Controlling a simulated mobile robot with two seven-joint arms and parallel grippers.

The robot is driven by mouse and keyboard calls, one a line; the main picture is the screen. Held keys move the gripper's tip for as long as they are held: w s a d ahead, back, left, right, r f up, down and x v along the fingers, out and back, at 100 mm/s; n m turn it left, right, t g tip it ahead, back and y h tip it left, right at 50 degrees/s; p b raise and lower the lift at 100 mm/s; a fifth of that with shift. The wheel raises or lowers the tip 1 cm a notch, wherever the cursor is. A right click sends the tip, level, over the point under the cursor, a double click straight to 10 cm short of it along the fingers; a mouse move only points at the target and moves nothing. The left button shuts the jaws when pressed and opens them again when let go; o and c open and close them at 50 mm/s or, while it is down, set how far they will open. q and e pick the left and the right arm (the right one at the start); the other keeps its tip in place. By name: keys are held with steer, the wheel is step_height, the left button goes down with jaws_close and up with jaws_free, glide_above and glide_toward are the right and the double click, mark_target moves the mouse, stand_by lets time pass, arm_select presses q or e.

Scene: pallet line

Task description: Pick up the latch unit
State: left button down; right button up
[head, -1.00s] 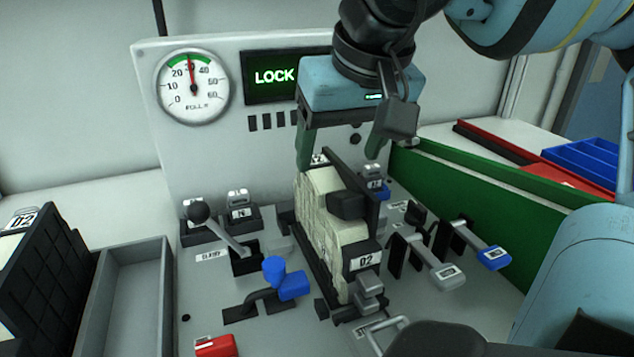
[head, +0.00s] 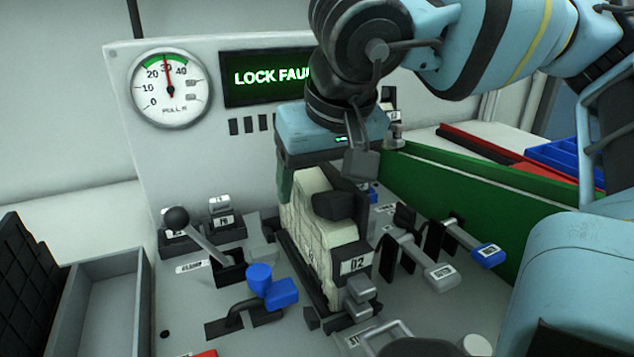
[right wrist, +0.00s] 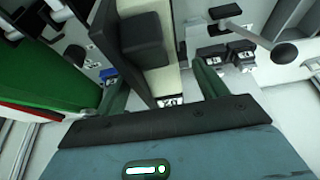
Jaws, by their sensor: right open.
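The latch unit appears to be the cream, ribbed block (head: 325,240) with a black side plate, a black knob and an "02" label. It stands upright in a dark slot in the middle of the grey panel. My right gripper (head: 325,172) is over its far upper end, open. One green finger shows at the block's left side; the other is largely hidden. In the right wrist view the fingers of my right gripper (right wrist: 162,85) are on either side of the block (right wrist: 165,80); I cannot tell whether they touch it. My left gripper is not in view.
Left of the block are a black-knobbed clamp lever (head: 200,238) and a blue-handled lever (head: 268,285). Grey and blue-tipped levers (head: 430,262) stand close on its right. A green wall (head: 470,195) runs along the right. An empty grey tray (head: 105,310) is at lower left.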

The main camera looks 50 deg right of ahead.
steer(key=x, duration=0.3)
steer(key=shift+w+d+f, duration=0.1)
steer(key=shift+d+f, duration=0.1)
steer(key=shift+r, duration=0.1)
jaws_close()
